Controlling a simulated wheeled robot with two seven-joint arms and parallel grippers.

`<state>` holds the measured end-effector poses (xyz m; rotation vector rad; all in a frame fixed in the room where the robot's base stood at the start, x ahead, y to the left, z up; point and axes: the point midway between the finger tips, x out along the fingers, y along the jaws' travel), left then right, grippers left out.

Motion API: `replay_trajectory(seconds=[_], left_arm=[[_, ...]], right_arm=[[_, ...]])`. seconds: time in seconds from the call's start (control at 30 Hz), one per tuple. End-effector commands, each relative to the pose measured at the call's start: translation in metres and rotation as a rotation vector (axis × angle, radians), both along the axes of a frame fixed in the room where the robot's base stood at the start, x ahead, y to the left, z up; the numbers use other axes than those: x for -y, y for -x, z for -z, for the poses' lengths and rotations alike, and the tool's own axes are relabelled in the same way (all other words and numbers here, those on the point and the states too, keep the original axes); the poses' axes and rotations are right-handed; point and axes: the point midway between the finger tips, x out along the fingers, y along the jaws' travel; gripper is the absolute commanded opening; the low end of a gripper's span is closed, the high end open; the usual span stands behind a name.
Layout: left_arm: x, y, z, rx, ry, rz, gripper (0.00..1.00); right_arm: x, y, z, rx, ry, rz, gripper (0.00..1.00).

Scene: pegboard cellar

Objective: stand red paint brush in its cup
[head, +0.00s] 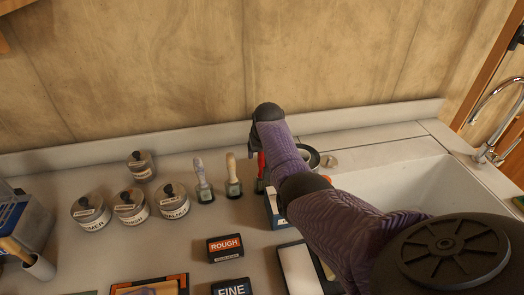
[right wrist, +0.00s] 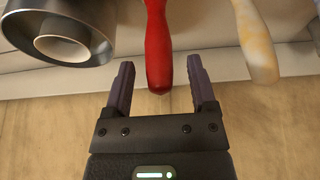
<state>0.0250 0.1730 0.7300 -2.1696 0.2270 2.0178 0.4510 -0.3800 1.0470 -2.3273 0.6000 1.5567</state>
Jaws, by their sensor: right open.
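The red paint brush (head: 261,166) stands on the counter in the head view, partly hidden behind my right arm. Its red handle (right wrist: 158,45) shows large in the right wrist view, with the rounded end between my fingers. My right gripper (right wrist: 160,72) is open, one finger on each side of the handle with gaps showing. In the head view the right gripper (head: 258,135) is seen from above and its fingers are mostly hidden. A grey metal cup-like ring (right wrist: 65,35) is beside the brush; it appears as a dark-rimmed round (head: 313,156) behind my arm. I cannot tell whether this is the brush's cup.
A cream-handled brush (head: 233,177) and a pale-handled one (head: 202,182) stand close by on the left. Several lidded jars (head: 131,206) are farther left. A white cup (head: 39,267) with a wooden handle is at lower left. A sink (head: 385,187) lies right.

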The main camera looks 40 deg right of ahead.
Motion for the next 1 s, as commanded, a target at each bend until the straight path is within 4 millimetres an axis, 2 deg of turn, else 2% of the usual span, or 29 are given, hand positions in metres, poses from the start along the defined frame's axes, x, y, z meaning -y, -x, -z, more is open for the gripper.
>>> replay_trajectory(seconds=[0.13, 0.3, 0.5, 0.63, 1.0], left_arm=[[-0.003, -0.001, -0.012, 0.002, -0.005, 0.001, 0.78], [-0.006, -0.002, -0.035, 0.006, -0.008, -0.002, 0.78], [-0.004, -0.003, -0.045, 0.007, -0.005, -0.003, 0.78], [-0.001, -0.003, -0.046, 0.008, 0.001, -0.006, 0.78], [0.005, -0.003, -0.045, 0.008, 0.011, -0.009, 0.78]], right_arm=[[-0.002, 0.004, -0.014, 0.001, 0.001, -0.001, 0.73], [-0.009, 0.016, -0.053, 0.004, 0.001, -0.001, 0.73], [-0.017, 0.030, -0.086, 0.002, 0.001, -0.001, 0.73], [-0.018, 0.033, -0.092, 0.000, 0.000, 0.000, 0.73], [-0.018, 0.033, -0.091, 0.000, 0.000, 0.000, 0.73]])
